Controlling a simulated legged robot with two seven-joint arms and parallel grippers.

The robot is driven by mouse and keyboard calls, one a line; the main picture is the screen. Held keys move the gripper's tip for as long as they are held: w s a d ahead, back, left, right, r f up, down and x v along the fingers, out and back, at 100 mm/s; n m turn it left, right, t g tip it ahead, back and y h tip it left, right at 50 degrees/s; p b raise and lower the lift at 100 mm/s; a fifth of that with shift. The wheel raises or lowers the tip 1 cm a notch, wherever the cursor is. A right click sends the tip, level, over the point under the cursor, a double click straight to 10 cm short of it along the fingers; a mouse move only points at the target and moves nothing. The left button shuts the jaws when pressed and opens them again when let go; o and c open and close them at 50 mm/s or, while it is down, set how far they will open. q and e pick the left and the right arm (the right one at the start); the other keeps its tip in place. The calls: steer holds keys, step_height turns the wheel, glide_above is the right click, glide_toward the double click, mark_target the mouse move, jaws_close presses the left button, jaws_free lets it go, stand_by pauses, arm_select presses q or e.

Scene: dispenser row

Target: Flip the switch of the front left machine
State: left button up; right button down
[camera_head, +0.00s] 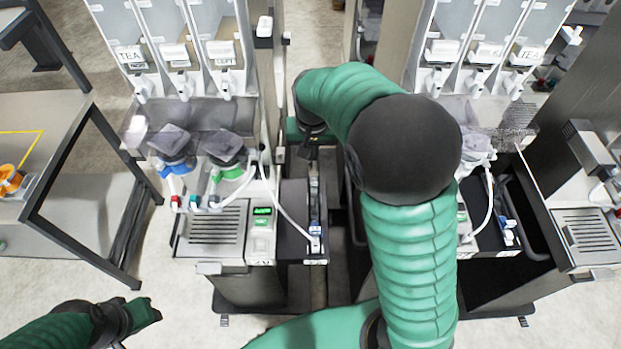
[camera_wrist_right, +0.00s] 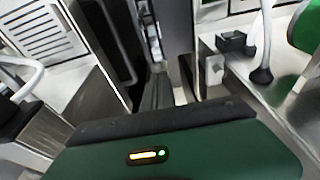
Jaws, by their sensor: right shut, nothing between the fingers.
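The left machine (camera_head: 198,250) stands left of centre in the head view, with a slotted drip tray and clear hoppers. A small green-lit panel (camera_head: 262,211) is on its front; I cannot tell which part is the switch. My right gripper (camera_head: 311,150) is shut and empty, at the gap just right of this machine. My right arm hides part of the view. In the right wrist view, my green gripper housing (camera_wrist_right: 190,152) fills the bottom, and the fingertips cannot be made out. My left gripper (camera_head: 140,312) is low at the left, away from the machine; its jaws are unclear.
A narrow dark tray with a white hose (camera_head: 288,215) adjoins the left machine. A right machine (camera_head: 478,225) stands behind my right arm. A metal table (camera_head: 60,120) is at the left. Open floor (camera_head: 190,310) lies in front.

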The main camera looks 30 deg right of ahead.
mark_target(310, 185)
steer(key=x, duration=0.4)
steer(key=p+x, duration=0.1)
steer(key=x, duration=0.3)
steer(key=s+x, duration=0.1)
steer(key=x, duration=0.4)
steer(key=shift+a+f, duration=0.1)
steer(key=shift+a, duration=0.3)
steer(key=shift+s+a+f, duration=0.1)
steer(key=shift+a+f, duration=0.05)
steer(key=shift+f, duration=0.25)
steer(key=shift+a, duration=0.15)
